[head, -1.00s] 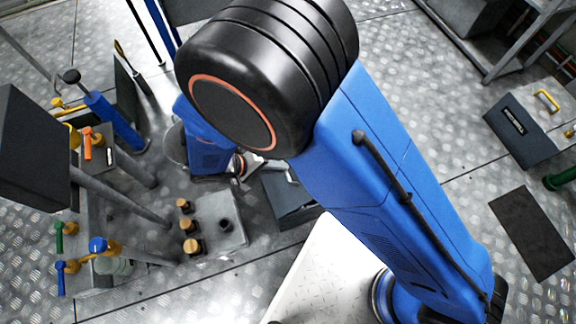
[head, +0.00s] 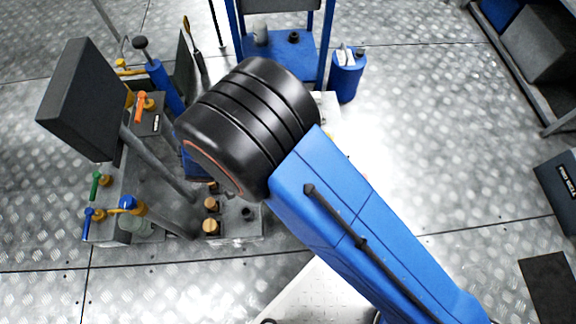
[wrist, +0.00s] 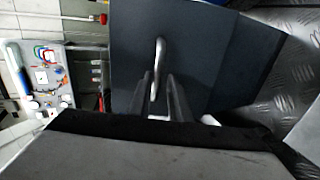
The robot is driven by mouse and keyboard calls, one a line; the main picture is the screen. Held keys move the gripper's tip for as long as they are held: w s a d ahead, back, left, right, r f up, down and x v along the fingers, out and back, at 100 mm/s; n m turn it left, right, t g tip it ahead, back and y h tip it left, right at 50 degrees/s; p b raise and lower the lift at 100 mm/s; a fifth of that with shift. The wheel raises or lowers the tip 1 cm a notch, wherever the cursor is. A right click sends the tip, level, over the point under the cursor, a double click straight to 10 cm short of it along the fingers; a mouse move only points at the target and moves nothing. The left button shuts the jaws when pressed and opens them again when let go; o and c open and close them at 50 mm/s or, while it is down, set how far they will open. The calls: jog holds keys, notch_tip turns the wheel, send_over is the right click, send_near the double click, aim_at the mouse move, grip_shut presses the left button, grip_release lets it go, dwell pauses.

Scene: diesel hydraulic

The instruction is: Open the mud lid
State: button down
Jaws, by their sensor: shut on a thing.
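In the wrist view, a dark grey flat panel (wrist: 205,45), which looks like the mud lid, fills the upper middle. A curved metal handle (wrist: 159,55) stands on it. My gripper (wrist: 160,88) reaches up from below with its two dark fingers shut on the lower part of the handle. A dark block with a grey front fills the bottom of this view and hides the fingers' base. In the head view my blue and black arm covers the gripper and the lid, so I cannot see them there.
In the head view, a grey manifold with orange, green and blue valves (head: 128,203) stands left of my arm, beside a dark tilted box (head: 85,98). Brass-coloured caps (head: 211,226) sit close below my arm. A blue canister (head: 347,75) stands behind. Open metal floor (head: 440,130) lies to the right.

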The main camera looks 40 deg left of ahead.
jog(key=shift+s+f, duration=0.15)
jog(key=shift+f, duration=0.3)
jog(key=c, duration=1.8)
grip_release()
jog(key=shift+r, duration=0.15)
jog(key=shift+a, duration=0.15)
jog(key=v, duration=1.7)
jog(key=shift+a, duration=0.1)
